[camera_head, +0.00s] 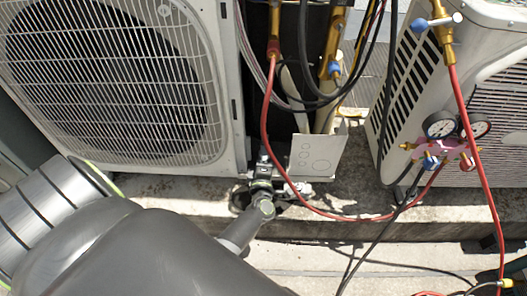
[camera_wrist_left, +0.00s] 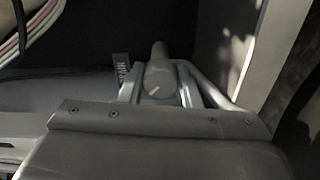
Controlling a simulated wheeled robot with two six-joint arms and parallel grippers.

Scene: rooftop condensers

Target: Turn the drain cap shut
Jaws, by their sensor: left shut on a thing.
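My left arm comes in from the lower left in the head view, and my left gripper (camera_head: 262,190) is at the foot of the gap between the two condensers. In the left wrist view my left gripper (camera_wrist_left: 165,85) is shut on the drain cap (camera_wrist_left: 158,82), a grey rounded cap with a short slanted white mark on its face. A finger lies on each side of the cap. In the head view I cannot make out the cap apart from the gripper. My right gripper is not in view.
A condenser (camera_head: 110,80) stands left and another (camera_head: 480,40) right. A white panel (camera_head: 316,157) is just behind the gripper. A red hose (camera_head: 330,214) loops past its right side. A pink gauge manifold (camera_head: 440,147) hangs at right. A small lettered tag (camera_wrist_left: 121,68) sits beside the cap.

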